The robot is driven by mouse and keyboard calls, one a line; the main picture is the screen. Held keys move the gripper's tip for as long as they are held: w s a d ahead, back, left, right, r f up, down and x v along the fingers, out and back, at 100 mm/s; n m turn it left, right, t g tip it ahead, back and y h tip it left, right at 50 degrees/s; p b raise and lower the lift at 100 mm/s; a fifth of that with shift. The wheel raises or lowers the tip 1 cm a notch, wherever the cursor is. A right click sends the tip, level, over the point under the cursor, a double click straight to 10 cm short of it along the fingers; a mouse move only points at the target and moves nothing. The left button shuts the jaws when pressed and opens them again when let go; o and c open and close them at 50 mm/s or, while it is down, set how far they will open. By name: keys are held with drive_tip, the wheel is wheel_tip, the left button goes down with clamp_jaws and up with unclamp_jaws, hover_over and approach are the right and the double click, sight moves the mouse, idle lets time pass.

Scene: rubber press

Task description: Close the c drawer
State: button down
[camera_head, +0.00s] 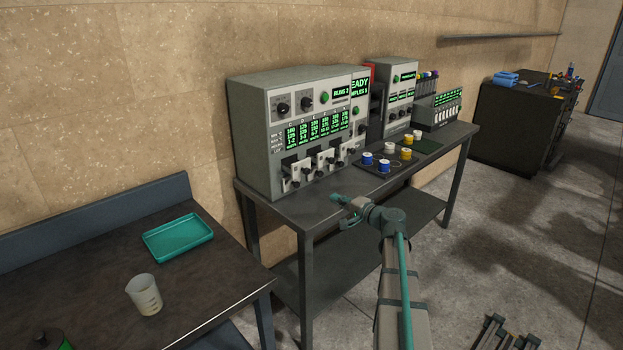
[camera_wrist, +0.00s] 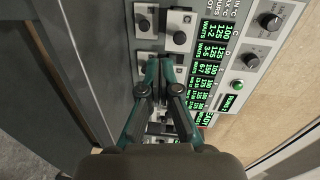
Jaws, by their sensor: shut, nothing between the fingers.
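The grey press machine (camera_head: 285,125) stands on a dark bench, with a row of small pale drawers with black knobs low on its front. The C column is the leftmost, and its drawer (camera_head: 290,178) appears to stick out from the front, though small in view. In the wrist view the front is turned sideways, with the C label at top and a pale knobbed drawer front (camera_wrist: 145,18) near the upper edge. My gripper (camera_head: 338,199) is shut and empty, apart from the drawers, in front of the bench. In the wrist view its fingertips (camera_wrist: 165,65) overlap the drawer row below C.
A bench (camera_head: 320,208) carries the press, spools on a dark tray (camera_head: 375,168) and other instruments. At left, a second table holds a teal tray (camera_head: 178,237) and a beaker (camera_head: 144,294). A dark cabinet (camera_head: 515,125) stands at the back right.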

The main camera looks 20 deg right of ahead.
sight(308, 173)
drive_tip(key=shift+m+t, duration=0.7)
drive_tip(key=shift+t, duration=0.1)
drive_tip(key=p+x, duration=0.1)
drive_tip(key=x, duration=0.3)
drive_tip(key=d+r+p+x, duration=0.1)
drive_tip(key=p+x, duration=0.1)
drive_tip(key=x, duration=0.3)
drive_tip(key=r+p+x, duration=0.1)
drive_tip(key=p+x, duration=0.1)
drive_tip(key=x, duration=0.2)
drive_tip(key=shift+w+d+r, duration=0.15)
drive_tip(key=shift+w+d, duration=0.15)
drive_tip(key=shift+w, duration=0.3)
drive_tip(key=shift+w+a+p, duration=0.15)
drive_tip(key=shift+w+p, duration=0.15)
drive_tip(key=shift+w, duration=0.15)
